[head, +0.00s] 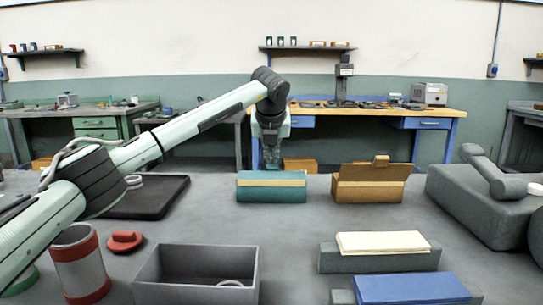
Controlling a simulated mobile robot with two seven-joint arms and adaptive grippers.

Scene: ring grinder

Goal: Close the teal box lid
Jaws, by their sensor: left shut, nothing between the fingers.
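The teal box (271,196) stands on the grey table in the middle of the head view, with a pale band along its front. A teal surface, which looks like its lid (254,175), shows above the band. It sits lower than the raised lid of the orange-brown box beside it; I cannot tell whether it is fully down. My left gripper (272,162) points down at the top back edge of the teal box, near its middle. It is shut and empty; whether it touches the lid is unclear. My right gripper is out of view.
The orange-brown box (368,195) stands close on the right with its lid up. A black tray (150,198) lies left, under my left arm. A grey open bin (195,275), a red-and-grey cylinder (80,265) and flat blocks (383,243) stand nearer. The table before the teal box is clear.

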